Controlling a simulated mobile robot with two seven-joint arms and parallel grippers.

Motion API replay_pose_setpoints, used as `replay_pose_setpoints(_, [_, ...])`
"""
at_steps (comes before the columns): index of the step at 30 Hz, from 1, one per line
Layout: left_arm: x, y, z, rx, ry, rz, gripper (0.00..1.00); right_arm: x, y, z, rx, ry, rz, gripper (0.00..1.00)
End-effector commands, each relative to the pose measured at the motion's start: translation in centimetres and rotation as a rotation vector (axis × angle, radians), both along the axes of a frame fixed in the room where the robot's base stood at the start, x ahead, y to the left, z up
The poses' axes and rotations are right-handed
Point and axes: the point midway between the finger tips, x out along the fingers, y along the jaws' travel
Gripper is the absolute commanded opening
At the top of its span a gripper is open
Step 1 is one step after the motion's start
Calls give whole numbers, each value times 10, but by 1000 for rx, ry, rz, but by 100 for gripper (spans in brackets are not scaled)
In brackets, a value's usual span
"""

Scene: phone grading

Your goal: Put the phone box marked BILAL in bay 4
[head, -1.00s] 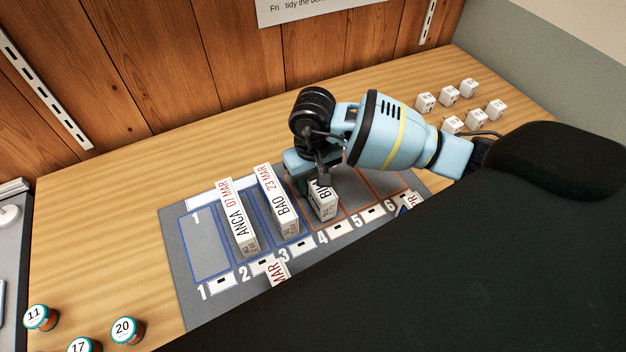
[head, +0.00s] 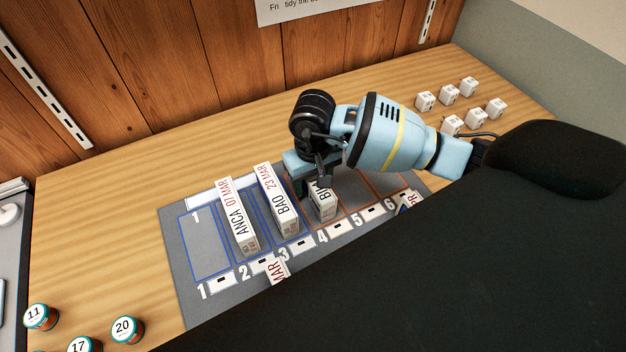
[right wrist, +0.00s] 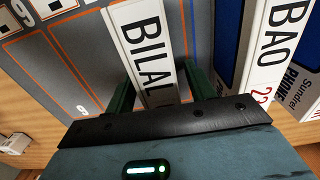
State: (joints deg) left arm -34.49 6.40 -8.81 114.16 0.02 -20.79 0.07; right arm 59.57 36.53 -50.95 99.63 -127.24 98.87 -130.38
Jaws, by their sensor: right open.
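The white phone box marked BILAL (head: 324,208) stands at bay 4 of the grey mat (head: 178,235), above the printed number 4. Its far part is hidden by my right gripper (head: 313,186). In the right wrist view the name BILAL reads clearly along the top of the box (right wrist: 143,45). My right gripper, with dark green fingers (right wrist: 162,85), is open, with one finger on each side of the box. I cannot tell whether the fingers touch it. My left gripper is not in view.
Boxes marked ANCA (head: 238,222) and BAO (head: 280,208) stand in bays 2 and 3, BAO close beside. Bay 1 (head: 207,250) is empty. Another box marked MAR (head: 278,270) lies at the mat's front, partly hidden by my dark arm. Several small white cubes (head: 449,94) sit behind right.

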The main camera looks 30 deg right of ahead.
Motion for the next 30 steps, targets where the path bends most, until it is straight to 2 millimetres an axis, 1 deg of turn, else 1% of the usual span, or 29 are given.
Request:
replay_pose_setpoints(5, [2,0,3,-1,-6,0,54,2,0,26,1,-7,0,54])
replay_pose_setpoints(12, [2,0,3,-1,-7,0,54,2,0,75,0,-6,1,54])
replay_pose_setpoints(18, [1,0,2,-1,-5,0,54,1,0,106,1,-4,-1,54])
replay_pose_setpoints(21, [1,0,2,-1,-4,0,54,1,0,115,0,-3,0,54])
replay_pose_setpoints(24, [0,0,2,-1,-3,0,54,0,0,120,1,-2,0,54])
replay_pose_setpoints(30, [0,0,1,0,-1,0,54,0,0,122,0,-1,0,54])
